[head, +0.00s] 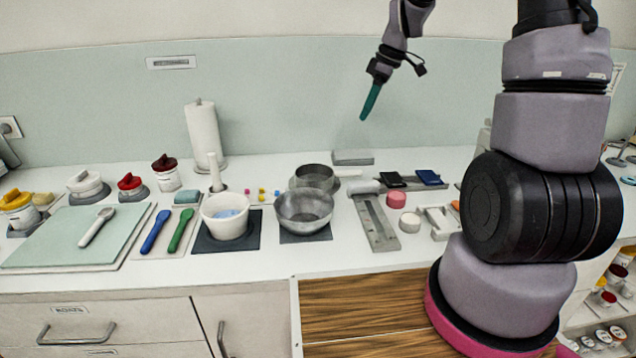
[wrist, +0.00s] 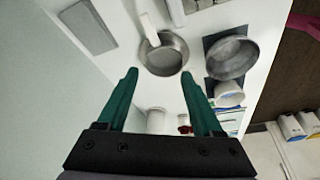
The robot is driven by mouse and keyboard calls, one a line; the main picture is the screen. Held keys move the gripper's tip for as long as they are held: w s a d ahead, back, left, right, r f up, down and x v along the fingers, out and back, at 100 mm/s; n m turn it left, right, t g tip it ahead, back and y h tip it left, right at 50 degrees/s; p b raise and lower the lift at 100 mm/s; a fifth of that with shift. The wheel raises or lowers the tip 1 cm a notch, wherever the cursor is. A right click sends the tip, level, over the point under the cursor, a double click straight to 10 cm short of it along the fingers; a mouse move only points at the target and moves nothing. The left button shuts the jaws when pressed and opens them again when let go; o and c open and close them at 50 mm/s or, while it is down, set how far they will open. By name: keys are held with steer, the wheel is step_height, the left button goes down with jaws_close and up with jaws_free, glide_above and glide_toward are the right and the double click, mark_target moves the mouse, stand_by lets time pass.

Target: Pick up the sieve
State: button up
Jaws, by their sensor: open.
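The sieve (head: 314,177) is a round, shallow metal vessel on the white counter, behind the wider metal bowl (head: 304,208), which hides part of its front. In the wrist view the sieve (wrist: 165,54) shows beyond my fingertips, with a pale bar at its upper left rim that looks like a handle. My gripper (head: 371,101) has teal fingers and hangs in the air above and to the right of the sieve in the head view. In the wrist view my gripper (wrist: 158,74) is open and empty, apart from the sieve.
A white mortar (head: 226,216) stands left of the bowl. A grey block (head: 352,157) lies behind the sieve, to the right. A paper roll (head: 203,135) stands at the back. The air around my gripper is clear.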

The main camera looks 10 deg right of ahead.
mark_target(345, 171)
steer(key=w+a+f+n, duration=0.1)
steer(key=f, duration=0.4)
steer(key=w+f+n+g, duration=0.1)
steer(key=w+f+n, duration=0.1)
steer(key=f, duration=0.4)
steer(key=w+a+f+n+y, duration=0.1)
steer(key=w+f+n, duration=0.1)
steer(key=f, duration=0.3)
steer(key=shift+a+f+g, duration=0.3)
steer(key=shift+a+f, duration=0.05)
steer(key=shift+s+x, duration=0.2)
steer(key=shift+x, duration=2.6)
steer(key=shift+d, duration=0.15)
jaws_close()
